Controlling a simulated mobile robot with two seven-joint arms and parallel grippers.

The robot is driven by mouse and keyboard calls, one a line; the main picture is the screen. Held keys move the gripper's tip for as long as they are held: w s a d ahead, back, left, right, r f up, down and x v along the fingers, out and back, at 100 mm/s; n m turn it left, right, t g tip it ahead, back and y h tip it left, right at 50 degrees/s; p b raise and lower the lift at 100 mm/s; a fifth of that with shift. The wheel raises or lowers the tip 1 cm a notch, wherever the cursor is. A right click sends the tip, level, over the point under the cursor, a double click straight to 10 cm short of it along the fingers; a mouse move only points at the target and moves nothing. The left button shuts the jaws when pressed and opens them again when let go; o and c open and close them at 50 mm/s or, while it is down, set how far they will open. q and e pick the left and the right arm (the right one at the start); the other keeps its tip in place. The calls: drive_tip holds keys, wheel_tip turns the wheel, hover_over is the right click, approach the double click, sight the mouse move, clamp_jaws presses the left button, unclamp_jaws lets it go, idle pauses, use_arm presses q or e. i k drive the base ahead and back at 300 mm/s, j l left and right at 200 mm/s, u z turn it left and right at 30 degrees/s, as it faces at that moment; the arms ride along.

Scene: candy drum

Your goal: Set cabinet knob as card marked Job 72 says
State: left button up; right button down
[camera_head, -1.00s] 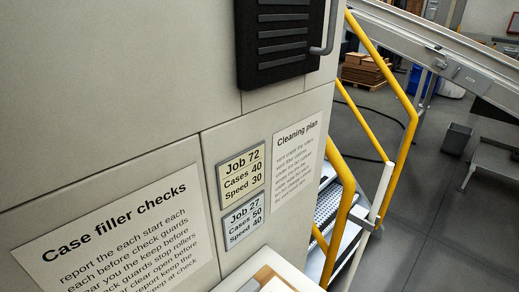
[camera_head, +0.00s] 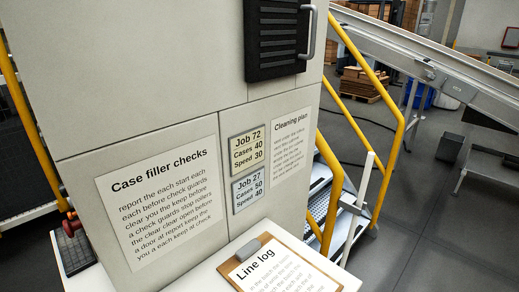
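The card marked Job 72 (camera_head: 247,150) is on the side of the grey cabinet (camera_head: 130,80). It is pale yellow and reads "Job 72, Cases 40, Speed 30". Directly below it is a blue-grey card (camera_head: 248,188) reading "Job 27, Cases 50, Speed 40". I see no knob on the cabinet parts in view. Neither of my grippers shows.
A white ledge (camera_head: 212,275) in front of the cabinet holds a clipboard headed "Line log" (camera_head: 272,270). Yellow-railed steps (camera_head: 335,195) and a sloping conveyor (camera_head: 430,60) stand at right. A black vented panel (camera_head: 278,40) with a handle is above the cards. Open floor lies at right.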

sight(63, 192)
drive_tip(key=i+j+z, duration=0.2)
drive_tip(key=j, duration=0.4)
drive_tip(key=i+j+z, duration=0.2)
drive_tip(key=j, duration=0.45)
drive_tip(key=j+z, duration=0.2)
drive_tip(key=j, duration=0.4)
drive_tip(key=j+z, duration=0.2)
drive_tip(key=j, duration=0.45)
drive_tip(key=j+z, duration=0.15)
drive_tip(key=j, duration=0.55)
drive_tip(key=j+z, duration=0.2)
drive_tip(key=j, duration=0.45)
drive_tip(key=k+j+z, duration=0.2)
drive_tip(key=j, duration=0.45)
drive_tip(key=j+z, duration=0.2)
drive_tip(key=j, duration=0.45)
